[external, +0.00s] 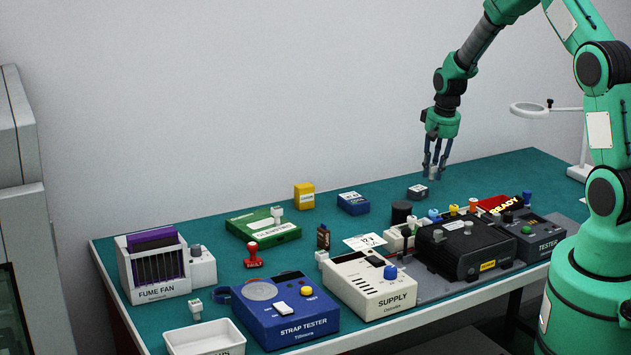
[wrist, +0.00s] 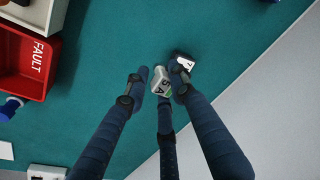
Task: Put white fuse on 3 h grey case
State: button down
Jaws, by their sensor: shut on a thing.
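The white fuse (wrist: 161,80) is a small pale block with a dark marking and a bit of green, seen between my fingertips in the wrist view. My gripper (external: 435,170) is shut on the white fuse, above the far right part of the bench in the external view. A small dark grey case (external: 417,191) with a pale top label lies on the green mat, a little left of and below the gripper. It also shows in the wrist view (wrist: 184,62), close beside the fuse and partly hidden by a finger. Its label is too small to read for sure.
A blue case (external: 353,203) and a yellow case (external: 304,196) stand farther left on the green mat (external: 490,172). A red FAULT bin (wrist: 42,62) is at the left of the wrist view. A black supply unit (external: 467,246) stands nearer the front. The mat around the grey case is mostly clear.

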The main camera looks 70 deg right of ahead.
jog(key=w+d, duration=0.4)
jog(key=shift+w+d+f, duration=0.2)
jog(key=shift+w+f, duration=0.05)
jog(key=shift+f, duration=0.05)
jog(key=shift+f+b, duration=0.55)
jog(key=shift+f, duration=1.2)
jog(key=shift+f, duration=0.1)
jog(key=c, duration=1.5)
grip_release()
jog(key=shift+o, duration=0.2)
